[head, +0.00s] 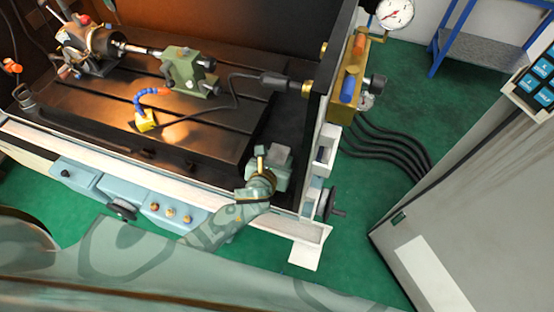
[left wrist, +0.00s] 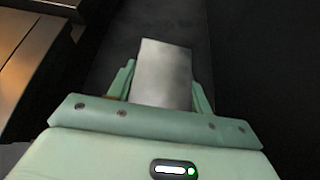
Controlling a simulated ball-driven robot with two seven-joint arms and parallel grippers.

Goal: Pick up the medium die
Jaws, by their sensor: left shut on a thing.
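A plain grey metal block, which looks like the medium die (head: 279,157), is at my left gripper (head: 277,167) near the right end of the machine bed. The left wrist view also shows the die (left wrist: 163,75) as a smooth grey block between the two green fingers of my left gripper (left wrist: 162,92). The gripper is shut on it. The block's lower part is hidden by the gripper. Whether the die touches the dark surface beneath it is hard to tell. My right gripper is not in view.
The slotted machine bed (head: 195,95) lies left of the gripper, with an indexing chuck (head: 92,47) and a green tailstock (head: 187,72) on it. A blue hose on a yellow base (head: 146,121) stands on the bed. A dark cable with a thick connector (head: 284,82) runs above. The machine's right wall stands close by.

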